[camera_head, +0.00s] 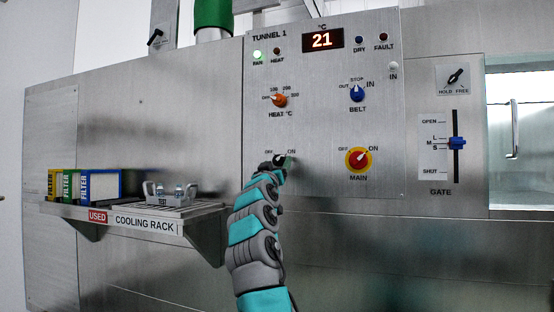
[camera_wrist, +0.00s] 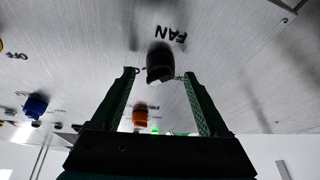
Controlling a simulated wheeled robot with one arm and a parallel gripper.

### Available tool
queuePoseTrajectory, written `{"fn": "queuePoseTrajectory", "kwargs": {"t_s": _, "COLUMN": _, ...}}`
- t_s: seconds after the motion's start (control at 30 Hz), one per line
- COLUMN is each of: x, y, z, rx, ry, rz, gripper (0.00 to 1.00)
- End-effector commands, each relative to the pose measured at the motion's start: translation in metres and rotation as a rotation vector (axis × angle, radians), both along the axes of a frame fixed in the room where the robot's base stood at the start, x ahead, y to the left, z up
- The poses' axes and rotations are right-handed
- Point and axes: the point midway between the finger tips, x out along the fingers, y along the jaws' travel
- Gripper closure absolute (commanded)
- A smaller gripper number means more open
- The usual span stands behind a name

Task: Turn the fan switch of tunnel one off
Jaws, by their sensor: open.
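The tunnel one panel (camera_head: 325,215) is a grey metal control board. Its fan switch (camera_head: 279,159) is a small black knob low on the left, between OFF and ON marks, partly hidden by my gripper (camera_head: 286,163). I cannot tell for sure which mark it points at. The green fan lamp (camera_head: 257,54) is lit. In the wrist view the black fan switch (camera_wrist: 160,62) stands beside the FAN label, between and just beyond the tips of my gripper (camera_wrist: 160,75). The fingers are spread apart, one on each side, and not visibly touching the knob.
The orange heat knob (camera_head: 280,100) is above the fan switch. The red-and-yellow main switch (camera_head: 358,160) is to its right, with the blue belt knob (camera_head: 357,93) above that. A cooling rack shelf (camera_head: 215,213) with filters juts out at left.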

Motion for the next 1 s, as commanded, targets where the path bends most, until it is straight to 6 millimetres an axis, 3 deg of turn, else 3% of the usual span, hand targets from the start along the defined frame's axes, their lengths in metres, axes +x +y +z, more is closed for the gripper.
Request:
{"fn": "queuePoseTrajectory", "kwargs": {"t_s": 0.53, "x": 0.0111, "y": -0.0030, "z": 0.0037, "rx": 0.000, "ry": 0.002, "rz": 0.001, "gripper": 0.22}}
{"fn": "queuePoseTrajectory", "kwargs": {"t_s": 1.0, "x": 0.0112, "y": -0.0029, "z": 0.0036, "rx": 0.000, "ry": 0.002, "rz": 0.001, "gripper": 0.75}}
